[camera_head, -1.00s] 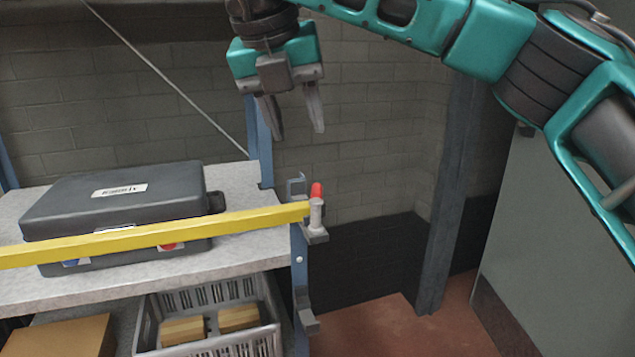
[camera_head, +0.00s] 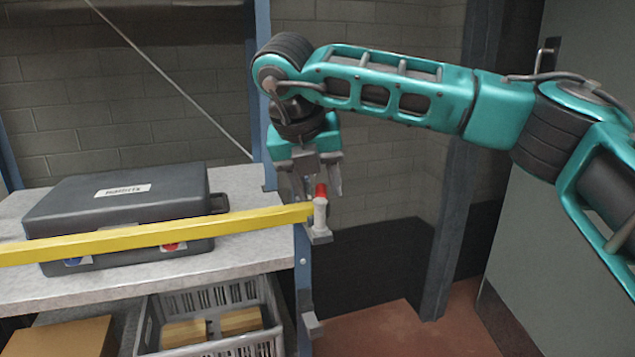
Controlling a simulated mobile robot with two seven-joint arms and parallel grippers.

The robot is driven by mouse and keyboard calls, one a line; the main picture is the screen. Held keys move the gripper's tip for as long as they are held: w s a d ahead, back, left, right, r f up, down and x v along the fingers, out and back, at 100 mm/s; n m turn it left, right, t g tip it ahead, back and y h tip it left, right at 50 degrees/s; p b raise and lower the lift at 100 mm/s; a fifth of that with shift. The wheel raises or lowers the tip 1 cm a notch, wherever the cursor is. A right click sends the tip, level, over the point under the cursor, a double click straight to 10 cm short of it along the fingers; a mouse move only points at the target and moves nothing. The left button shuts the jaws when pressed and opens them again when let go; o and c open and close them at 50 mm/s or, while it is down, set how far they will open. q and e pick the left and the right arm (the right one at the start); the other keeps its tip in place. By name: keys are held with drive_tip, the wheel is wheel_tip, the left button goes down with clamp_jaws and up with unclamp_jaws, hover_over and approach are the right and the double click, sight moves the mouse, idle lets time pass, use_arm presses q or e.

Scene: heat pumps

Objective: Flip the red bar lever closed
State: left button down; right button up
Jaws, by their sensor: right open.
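My left gripper is not in view.
A dark grey case (camera_head: 120,205) lies on the shelf (camera_head: 245,185) behind the bar. Below are a grey crate (camera_head: 215,300) with wooden blocks and a cardboard box (camera_head: 62,338). Blue shelf uprights stand near the lever. Open floor (camera_head: 400,330) lies to the right.

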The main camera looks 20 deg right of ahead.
clamp_jaws()
idle(0.3)
drive_tip(key=shift+a+f+n+b, duration=0.1)
drive_tip(key=shift+a+n+b, duration=0.1)
drive_tip(key=shift+n+b, duration=0.4)
drive_tip(key=shift+a+n+t+y, duration=0.25)
drive_tip(key=shift+n+t+y, duration=0.25)
drive_tip(key=shift+n, duration=0.6)
drive_tip(key=shift+a+n+y, duration=0.2)
drive_tip(key=shift+n+y, duration=0.1)
drive_tip(key=shift+n, duration=0.2)
drive_tip(key=shift+r, duration=0.2)
